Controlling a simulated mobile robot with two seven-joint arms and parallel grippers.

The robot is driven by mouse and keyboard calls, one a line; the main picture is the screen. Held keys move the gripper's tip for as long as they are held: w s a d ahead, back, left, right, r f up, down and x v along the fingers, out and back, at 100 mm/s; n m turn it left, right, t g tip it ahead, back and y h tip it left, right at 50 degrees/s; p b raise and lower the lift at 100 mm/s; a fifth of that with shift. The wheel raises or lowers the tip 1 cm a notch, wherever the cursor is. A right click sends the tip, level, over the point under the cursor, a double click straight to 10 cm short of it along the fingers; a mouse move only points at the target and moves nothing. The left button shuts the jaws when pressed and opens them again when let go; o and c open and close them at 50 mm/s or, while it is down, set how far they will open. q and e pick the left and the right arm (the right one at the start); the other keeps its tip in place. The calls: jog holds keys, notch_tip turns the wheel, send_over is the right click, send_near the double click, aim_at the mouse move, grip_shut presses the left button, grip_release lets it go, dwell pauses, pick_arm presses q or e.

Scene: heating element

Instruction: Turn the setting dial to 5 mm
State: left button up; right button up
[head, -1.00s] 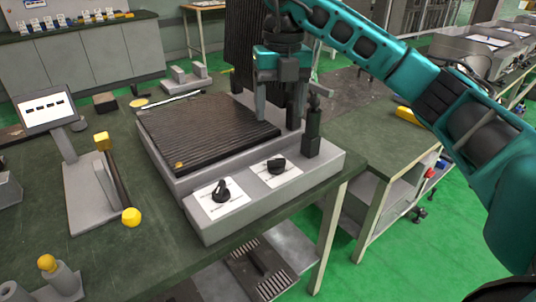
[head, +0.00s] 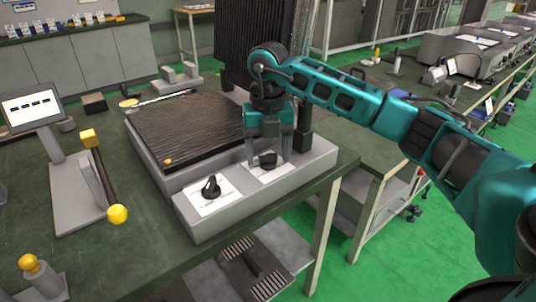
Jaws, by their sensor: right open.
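The grey heating unit (head: 200,228) stands on the green table with a dark ribbed plate (head: 190,130) on top. Two black dials sit on white cards on its front ledge: a left dial (head: 211,188) and a right dial (head: 267,160). The scale marks are too small to read, so I cannot tell which one is the setting dial. My right gripper (head: 268,158) is open and points down over the right dial, with a finger on either side of it. Whether the fingers touch the dial is unclear. My left gripper is not in view.
A dark ribbed upright panel (head: 255,40) stands behind the unit, with a black post beside my right gripper. At left are a stand with a screen (head: 32,106) and a yellow-ended lever (head: 103,175).

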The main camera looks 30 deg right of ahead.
jog(key=shift+f, duration=0.25)
jog(key=c, duration=1.1)
